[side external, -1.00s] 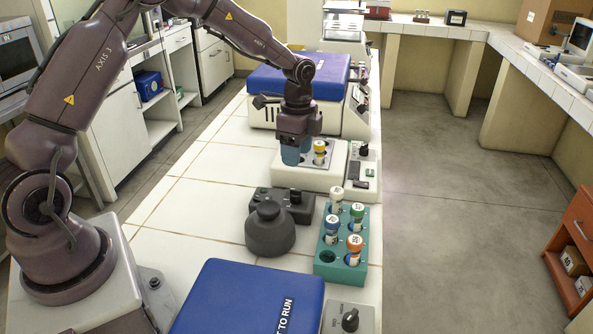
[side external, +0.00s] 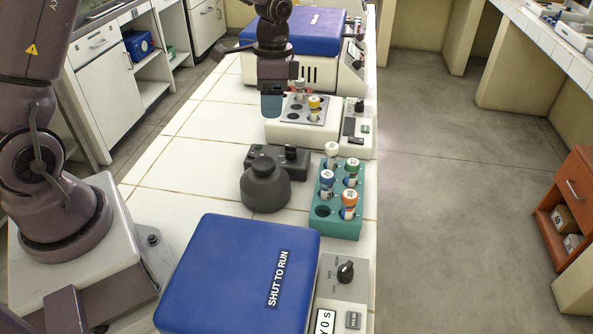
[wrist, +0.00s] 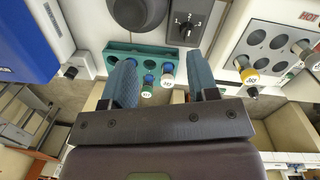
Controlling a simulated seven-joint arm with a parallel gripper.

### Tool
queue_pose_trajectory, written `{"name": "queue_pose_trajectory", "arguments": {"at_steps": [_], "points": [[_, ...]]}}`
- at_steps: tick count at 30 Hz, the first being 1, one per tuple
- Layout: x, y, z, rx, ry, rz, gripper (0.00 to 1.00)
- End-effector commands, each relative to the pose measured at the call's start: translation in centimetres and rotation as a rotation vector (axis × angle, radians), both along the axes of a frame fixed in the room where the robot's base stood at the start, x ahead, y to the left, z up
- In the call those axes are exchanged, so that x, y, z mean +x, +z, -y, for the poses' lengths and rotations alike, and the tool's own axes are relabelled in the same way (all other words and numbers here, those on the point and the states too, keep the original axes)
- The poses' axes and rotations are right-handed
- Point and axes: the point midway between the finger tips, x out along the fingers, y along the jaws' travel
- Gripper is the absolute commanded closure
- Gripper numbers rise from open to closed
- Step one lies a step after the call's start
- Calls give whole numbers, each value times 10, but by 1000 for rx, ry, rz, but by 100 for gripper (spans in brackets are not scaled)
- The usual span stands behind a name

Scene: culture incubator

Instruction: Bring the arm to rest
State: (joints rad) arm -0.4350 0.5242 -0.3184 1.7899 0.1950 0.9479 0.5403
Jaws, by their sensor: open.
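My gripper (side external: 272,106) is open and empty, pointing down just left of the heating block (side external: 290,131) on the white tiled bench. In the wrist view, a clear gap lies between its two blue fingers (wrist: 162,72). A yellow-capped tube (side external: 314,104) stands in the block, apart from the fingers, and shows in the wrist view too (wrist: 245,66). My forearm is partly out of the picture at the top.
A teal rack (side external: 338,222) holds several capped tubes at the bench's right edge. A dark grey round-topped device (side external: 265,188) stands left of it. A blue-lidded machine (side external: 235,275) marked SHUT TO RUN is nearest, another (side external: 300,30) at the back. Bare tiles lie left (side external: 185,160).

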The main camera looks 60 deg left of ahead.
Motion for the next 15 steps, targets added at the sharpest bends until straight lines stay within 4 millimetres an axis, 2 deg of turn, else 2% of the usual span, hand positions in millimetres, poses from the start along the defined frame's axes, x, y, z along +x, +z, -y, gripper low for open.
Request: {"name": "queue_pose_trajectory", "arguments": {"at_steps": [1, 5, 9, 15], "points": [[-10, 13, 4, 21, 48, 13, 46], [-39, 44, 13, 64, 191, 56, 46], [-77, 78, 26, 91, 347, 135, 46], [-132, 114, 45, 63, 519, 276, 46]]}}
